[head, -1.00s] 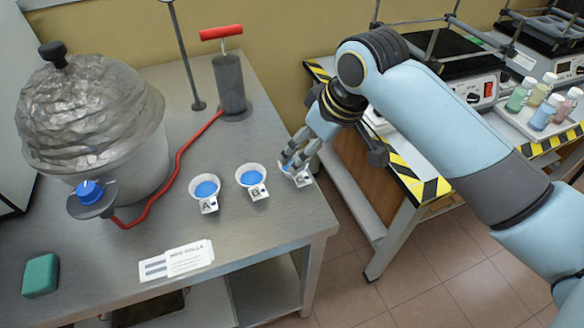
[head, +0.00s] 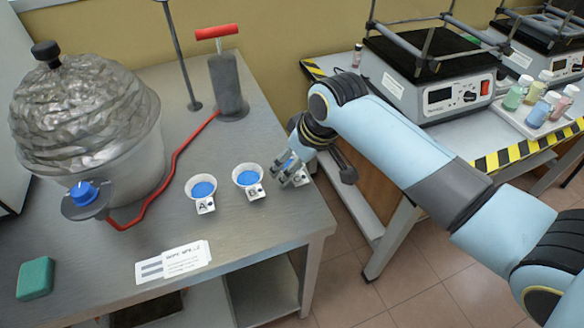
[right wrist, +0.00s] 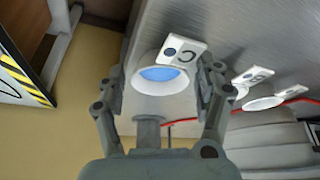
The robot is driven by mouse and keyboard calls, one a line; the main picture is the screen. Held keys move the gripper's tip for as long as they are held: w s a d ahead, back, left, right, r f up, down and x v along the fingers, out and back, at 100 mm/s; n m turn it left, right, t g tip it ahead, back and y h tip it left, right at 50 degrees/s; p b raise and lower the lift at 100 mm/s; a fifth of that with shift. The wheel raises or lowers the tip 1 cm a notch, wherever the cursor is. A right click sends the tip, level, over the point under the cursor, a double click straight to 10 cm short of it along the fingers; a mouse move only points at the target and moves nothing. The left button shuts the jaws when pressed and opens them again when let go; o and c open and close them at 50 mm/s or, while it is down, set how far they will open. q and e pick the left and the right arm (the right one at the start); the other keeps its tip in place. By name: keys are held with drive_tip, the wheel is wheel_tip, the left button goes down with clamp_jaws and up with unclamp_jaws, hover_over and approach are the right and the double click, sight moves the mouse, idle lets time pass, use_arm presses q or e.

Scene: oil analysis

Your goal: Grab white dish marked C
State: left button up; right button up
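The white dish marked C (right wrist: 160,83) has a blue inside and a white tag with a "C" and a blue dot. In the right wrist view it lies between the two fingers of my right gripper (right wrist: 160,88), which are spread on either side with small gaps showing. In the head view my right gripper (head: 291,172) is over this dish at the table's right edge and hides most of it. Dish B (head: 248,177) and dish A (head: 202,188) stand to its left, each with blue inside. My left gripper is not in view.
A large vessel with a crumpled grey cover (head: 85,105) and a red hose (head: 178,165) stand left. A red-handled pump (head: 228,85) is behind. Cards (head: 175,261) and a green block (head: 35,278) lie in front. A gap separates the right table with its device (head: 430,90).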

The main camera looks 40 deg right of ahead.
drive_tip(key=c, duration=0.9)
drive_tip(key=shift+o, duration=0.2)
drive_tip(key=shift+r, duration=0.1)
